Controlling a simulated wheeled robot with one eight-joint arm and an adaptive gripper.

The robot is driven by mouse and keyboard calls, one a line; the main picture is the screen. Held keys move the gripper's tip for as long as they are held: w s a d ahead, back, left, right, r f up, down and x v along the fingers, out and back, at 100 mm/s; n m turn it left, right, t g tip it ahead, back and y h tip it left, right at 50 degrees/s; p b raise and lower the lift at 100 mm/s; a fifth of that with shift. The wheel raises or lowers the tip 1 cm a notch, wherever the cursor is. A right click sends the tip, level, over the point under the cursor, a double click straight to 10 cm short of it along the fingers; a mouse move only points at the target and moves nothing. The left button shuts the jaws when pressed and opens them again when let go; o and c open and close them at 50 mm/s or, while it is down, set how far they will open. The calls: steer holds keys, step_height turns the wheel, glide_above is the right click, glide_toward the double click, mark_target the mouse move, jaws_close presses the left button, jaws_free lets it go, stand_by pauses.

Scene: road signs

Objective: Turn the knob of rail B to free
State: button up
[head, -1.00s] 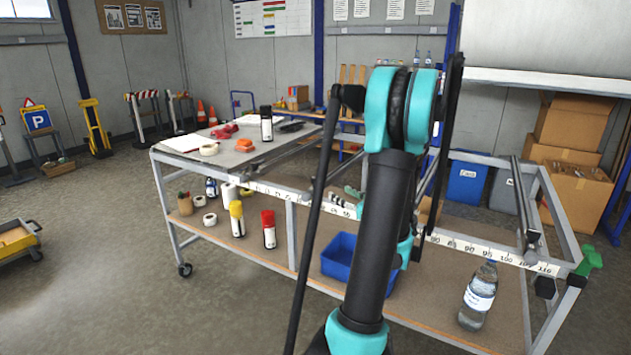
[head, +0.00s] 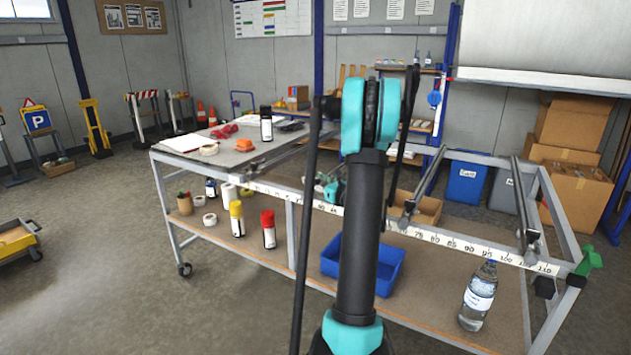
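Several metal rails cross the open frame of the workbench (head: 170,205). One rail (head: 430,180) lies just right of my arm and ends in a clamp-like block (head: 407,214) at the front scale. Another rail (head: 518,190) farther right ends in a similar block (head: 530,240). I cannot read which is rail B, nor make out a knob's setting. A green handle (head: 590,259) sits at the right front corner. My raised arm covers the middle of the bench. A teal part of it shows low behind the upright link; my gripper's fingers are not visible.
A numbered scale strip (head: 455,243) runs along the front edge. The lower shelf holds a blue bin (head: 385,272), spray cans and a water bottle (head: 479,296). Tape and a marker-like can (head: 266,124) stand on the left top.

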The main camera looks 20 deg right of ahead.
steer(key=shift+c, duration=0.4)
steer(key=c, duration=1.1)
steer(key=shift+n+y, duration=0.4)
steer(key=shift+y, duration=0.2)
steer(key=n+g+y, duration=0.1)
steer(key=n+y, duration=0.1)
steer(key=y, duration=0.1)
steer(key=shift+d+g, duration=0.1)
steer(key=shift+g, duration=0.2)
steer(key=n+g+y, duration=0.3)
steer(key=y, duration=0.1)
steer(key=shift+n+g, duration=0.3)
steer(key=n+g+y, duration=0.2)
steer(key=g, duration=0.1)
steer(key=n+g+y, duration=0.2)
steer(key=n+g, duration=0.1)
steer(key=g, duration=0.1)
steer(key=shift+y, duration=0.3)
steer(key=shift+n+g, duration=0.4)
